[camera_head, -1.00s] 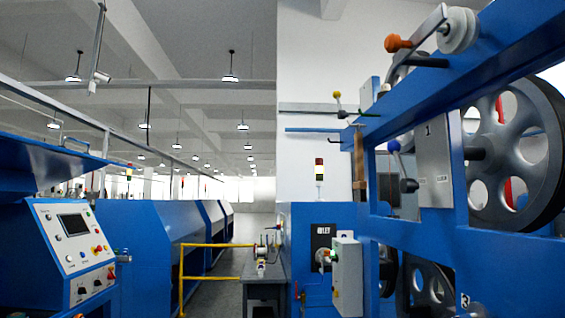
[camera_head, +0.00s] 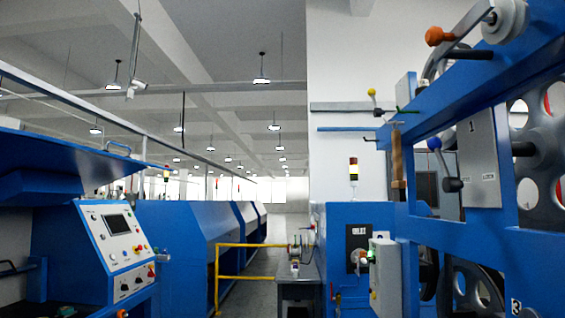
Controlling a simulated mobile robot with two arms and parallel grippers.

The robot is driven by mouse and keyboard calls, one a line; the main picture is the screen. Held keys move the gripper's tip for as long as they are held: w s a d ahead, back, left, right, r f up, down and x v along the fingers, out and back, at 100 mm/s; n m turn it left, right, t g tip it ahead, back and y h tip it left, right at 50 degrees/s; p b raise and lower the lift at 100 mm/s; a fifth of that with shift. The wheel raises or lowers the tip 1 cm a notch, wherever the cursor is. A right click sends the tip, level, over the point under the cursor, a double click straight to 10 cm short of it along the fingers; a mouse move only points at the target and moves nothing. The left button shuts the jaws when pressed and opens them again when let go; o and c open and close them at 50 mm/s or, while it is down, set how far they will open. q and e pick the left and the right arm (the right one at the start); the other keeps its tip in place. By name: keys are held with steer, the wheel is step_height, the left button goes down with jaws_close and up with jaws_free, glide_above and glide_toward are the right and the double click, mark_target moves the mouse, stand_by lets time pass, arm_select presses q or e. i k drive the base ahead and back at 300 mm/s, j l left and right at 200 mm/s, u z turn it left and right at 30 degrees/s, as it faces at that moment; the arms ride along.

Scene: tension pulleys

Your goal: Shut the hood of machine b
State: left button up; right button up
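A blue hood (camera_head: 75,163) is raised at the left, above an open space beside a machine's control panel (camera_head: 116,242). A small handle (camera_head: 117,147) sits on the hood's upper right edge. The hood's left side is cut off by the picture edge. I see no label that tells which machine is b. Neither of my grippers is in view.
A row of blue machine housings (camera_head: 180,240) runs back along the left. A yellow rail (camera_head: 217,280) and a small grey table (camera_head: 298,288) stand mid-view. A blue frame with wheels (camera_head: 407,205) fills the right. An aisle (camera_head: 268,262) leads back.

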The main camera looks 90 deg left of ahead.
mark_target(36, 168)
steer(key=k+l+u, duration=0.1)
steer(key=u, duration=2.35)
steer(key=k, duration=0.05)
